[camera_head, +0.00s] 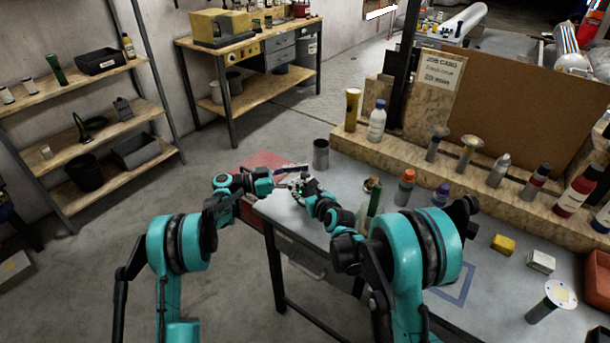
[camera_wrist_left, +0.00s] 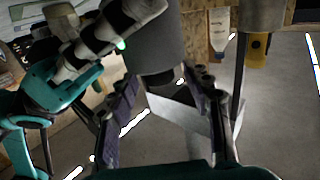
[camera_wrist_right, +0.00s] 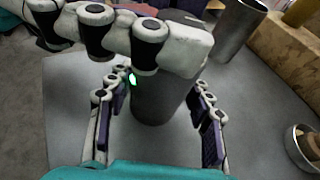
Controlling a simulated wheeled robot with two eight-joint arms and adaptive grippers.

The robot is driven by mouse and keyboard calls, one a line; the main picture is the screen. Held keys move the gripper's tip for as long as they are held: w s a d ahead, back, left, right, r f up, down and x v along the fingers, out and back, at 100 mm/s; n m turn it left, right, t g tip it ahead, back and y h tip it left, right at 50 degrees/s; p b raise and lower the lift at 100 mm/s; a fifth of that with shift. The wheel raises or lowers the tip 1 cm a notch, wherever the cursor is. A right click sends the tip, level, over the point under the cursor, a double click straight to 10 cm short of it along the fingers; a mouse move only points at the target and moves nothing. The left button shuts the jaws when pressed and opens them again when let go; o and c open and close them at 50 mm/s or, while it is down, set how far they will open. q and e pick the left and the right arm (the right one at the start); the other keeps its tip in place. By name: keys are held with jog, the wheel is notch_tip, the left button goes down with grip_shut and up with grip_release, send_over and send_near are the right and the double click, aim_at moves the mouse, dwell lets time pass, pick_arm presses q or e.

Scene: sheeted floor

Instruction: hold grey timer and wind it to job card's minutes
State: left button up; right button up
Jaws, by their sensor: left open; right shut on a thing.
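The grey timer is a dark grey cylinder (camera_wrist_right: 158,98) between the fingers of my right gripper (camera_wrist_right: 160,108), which is shut on it. In the left wrist view the grey cylinder (camera_wrist_left: 152,38) lies between the spread fingers of my left gripper (camera_wrist_left: 163,88), which is open. Links of the left gripper cross over the cylinder's top in the right wrist view. In the head view both grippers meet at the table's left end and mostly hide the timer. The job card (camera_head: 440,68) is on the back board; its small print is too blurred to read surely.
An open metal cup (camera_head: 320,153) stands just behind the grippers on the grey table (camera_head: 400,232). A wooden ledge (camera_head: 400,150) holds several bottles.

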pick_arm(q)
jog(key=shift+w+d, duration=0.15)
jog(key=shift+d, duration=0.3)
jog(key=shift+c, duration=0.2)
grip_shut()
jog(key=shift+g, duration=0.3)
jog(key=m+g, duration=0.3)
jog(key=g, duration=0.1)
jog(key=shift+w, duration=0.15)
jog(key=shift+m+g, duration=0.7)
jog(key=shift+g, duration=0.3)
